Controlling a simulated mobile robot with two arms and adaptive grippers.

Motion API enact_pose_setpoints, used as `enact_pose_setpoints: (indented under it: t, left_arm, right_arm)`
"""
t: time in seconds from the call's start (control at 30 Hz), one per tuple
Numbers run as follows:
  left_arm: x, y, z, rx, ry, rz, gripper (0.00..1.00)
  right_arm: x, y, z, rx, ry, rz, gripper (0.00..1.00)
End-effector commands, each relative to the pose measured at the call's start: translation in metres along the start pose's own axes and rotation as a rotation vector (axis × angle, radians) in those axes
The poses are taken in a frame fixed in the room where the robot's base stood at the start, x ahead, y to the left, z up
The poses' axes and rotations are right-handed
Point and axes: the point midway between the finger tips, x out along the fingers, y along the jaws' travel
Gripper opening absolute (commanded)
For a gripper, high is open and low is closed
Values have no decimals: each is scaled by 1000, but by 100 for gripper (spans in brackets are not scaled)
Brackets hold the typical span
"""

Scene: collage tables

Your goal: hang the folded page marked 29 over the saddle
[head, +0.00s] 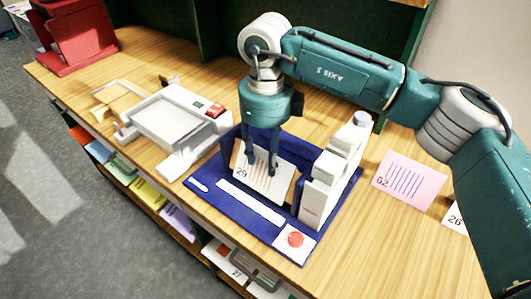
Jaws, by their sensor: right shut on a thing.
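The folded page marked 29 (243,180) is cream with brown-orange lines. It is in the middle of the head view, tilted in front of a dark blue raised piece that may be the saddle (226,150). My right gripper (263,164) reaches down from above and is shut on the page. The fingers cover part of the page's upper middle. I cannot tell whether the page touches the blue piece or straddles it. My left gripper is not in view.
A blue base (208,200) carries a white upright device (330,175) right of the page and a red-dotted card (296,240). A pink page marked 62 (409,180) lies right. A white machine (170,122) and red stand (80,35) are left. Wood in front right is clear.

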Motion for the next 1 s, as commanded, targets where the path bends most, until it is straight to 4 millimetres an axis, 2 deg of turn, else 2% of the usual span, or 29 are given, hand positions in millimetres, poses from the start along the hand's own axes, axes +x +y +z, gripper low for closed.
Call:
enact_pose_setpoints:
  t: [0.3, 0.33, 0.43, 0.77, 0.87, 1.0]
  left_arm:
    - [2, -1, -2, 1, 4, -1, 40]
    - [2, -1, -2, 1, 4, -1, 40]
    - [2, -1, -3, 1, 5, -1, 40]
    - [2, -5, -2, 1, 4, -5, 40]
    - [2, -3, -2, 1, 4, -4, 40]
    - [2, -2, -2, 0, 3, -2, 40]
  right_arm:
    - [2, 0, 0, 0, 0, 0, 28]
    - [2, 0, 0, 0, 0, 0, 44]
    - [2, 0, 0, 0, 0, 0, 62]
    - [0, 0, 0, 0, -1, -1, 62]
    - [-10, -1, 1, 1, -3, -3, 62]
    - [-37, -1, 1, 1, -5, -3, 62]
